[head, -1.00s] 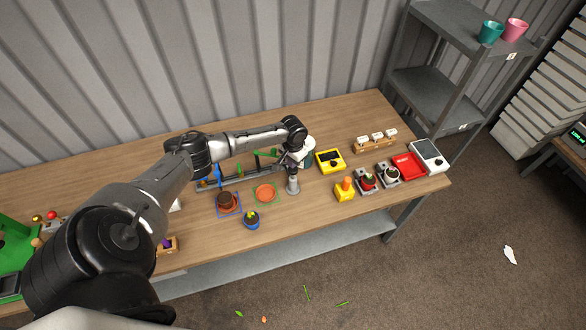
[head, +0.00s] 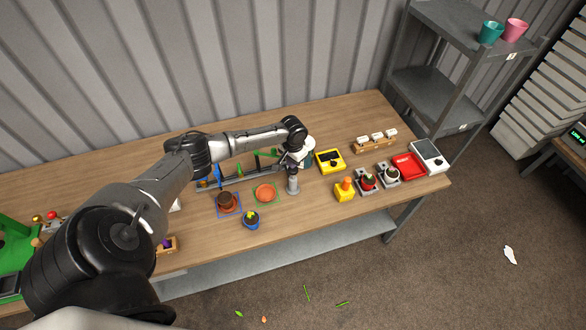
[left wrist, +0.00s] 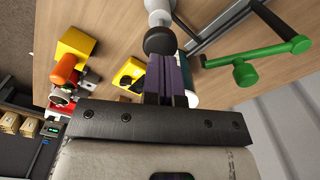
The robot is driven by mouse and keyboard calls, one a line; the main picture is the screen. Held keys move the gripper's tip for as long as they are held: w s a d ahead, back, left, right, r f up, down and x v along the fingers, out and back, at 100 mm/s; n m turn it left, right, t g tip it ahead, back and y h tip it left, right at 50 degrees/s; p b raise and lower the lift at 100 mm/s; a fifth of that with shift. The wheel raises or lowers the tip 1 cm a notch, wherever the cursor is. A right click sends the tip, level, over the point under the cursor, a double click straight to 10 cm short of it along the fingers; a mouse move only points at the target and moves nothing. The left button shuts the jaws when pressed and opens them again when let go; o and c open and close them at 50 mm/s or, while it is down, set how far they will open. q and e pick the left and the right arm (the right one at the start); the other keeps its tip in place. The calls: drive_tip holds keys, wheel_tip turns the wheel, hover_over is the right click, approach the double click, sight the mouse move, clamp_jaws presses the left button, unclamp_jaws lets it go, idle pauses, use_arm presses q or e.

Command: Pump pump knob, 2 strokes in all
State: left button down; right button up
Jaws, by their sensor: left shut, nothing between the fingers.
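A dark round pump knob (left wrist: 160,41) tops a pale upright post in the left wrist view. The post shows as a grey cylinder (head: 293,187) on the table in the head view. My left gripper (head: 292,171) is right above this post, its fingers pointing down. In the left wrist view the purple fingers (left wrist: 165,62) are together and empty, their tips at the knob. I cannot tell whether they touch it or how far it is pressed. My right gripper is not in view.
To the right stand a yellow device (head: 330,161), a yellow block with an orange knob (head: 344,190) and a red tray (head: 408,166). A green handle (left wrist: 250,63) is close by.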

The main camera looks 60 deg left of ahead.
use_arm(q)
drive_tip(key=shift+f, duration=0.1)
idle(0.4)
drive_tip(key=shift+f+b, duration=0.5)
drive_tip(key=shift+f, duration=0.3)
drive_tip(key=shift+f+b, duration=0.85)
drive_tip(key=shift+f, duration=0.7)
drive_tip(key=shift+r, duration=0.1)
wheel_tip(320, 180, up, 6)
drive_tip(key=p, duration=0.7)
drive_tip(key=shift+r, duration=0.1)
